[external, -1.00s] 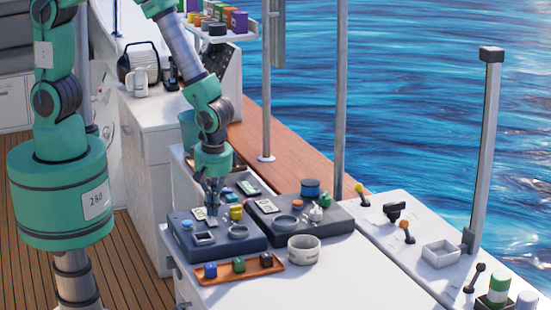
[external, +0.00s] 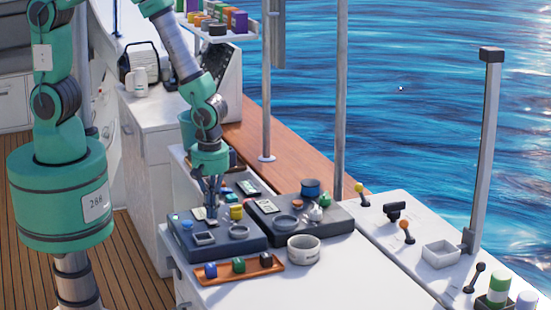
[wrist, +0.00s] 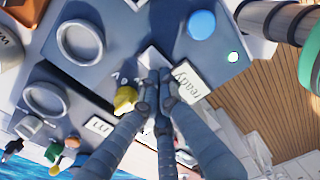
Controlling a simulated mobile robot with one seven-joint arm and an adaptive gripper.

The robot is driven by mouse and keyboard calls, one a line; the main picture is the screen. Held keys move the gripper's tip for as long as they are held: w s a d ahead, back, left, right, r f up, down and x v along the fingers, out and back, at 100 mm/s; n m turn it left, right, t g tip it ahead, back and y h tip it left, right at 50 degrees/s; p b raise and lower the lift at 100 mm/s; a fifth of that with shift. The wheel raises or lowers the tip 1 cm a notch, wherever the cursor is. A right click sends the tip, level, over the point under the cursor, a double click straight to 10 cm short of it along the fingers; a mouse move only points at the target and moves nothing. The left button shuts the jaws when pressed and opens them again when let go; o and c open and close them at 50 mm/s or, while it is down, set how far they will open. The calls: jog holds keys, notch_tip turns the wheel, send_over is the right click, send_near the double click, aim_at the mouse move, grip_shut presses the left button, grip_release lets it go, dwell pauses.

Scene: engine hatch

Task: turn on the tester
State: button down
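Two dark blue-grey boxes sit side by side on the white counter; which is called the tester is not labelled legibly. The left box (external: 252,244) carries a blue round button (wrist: 201,25), a light panel reading "ready" (wrist: 187,78), a grey ring (wrist: 80,40), a yellow knob (wrist: 125,100) and a small glowing lamp (wrist: 233,57). My gripper (wrist: 157,76) points down at this box, its fingers together beside the "ready" panel. It also shows in the external view (external: 211,217). Nothing shows between the fingers, which hide part of the box top.
A white bowl (external: 303,249) and an orange tray (external: 284,264) of coloured blocks stand in front. The counter's front right is clear.

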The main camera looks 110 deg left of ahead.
jog(key=shift+d+f, duration=0.15)
jog(key=shift+f, duration=0.1)
jog(key=shift+w+d+r, duration=0.1)
jog(key=shift+w+d, duration=0.3)
jog(key=shift+w+r, duration=0.1)
jog(key=shift+r, duration=0.15)
notch_tip(320, 180, up, 14)
jog(key=p, duration=0.2)
jog(key=shift+w+d, duration=0.15)
dwell(0.6)
dwell(0.5)
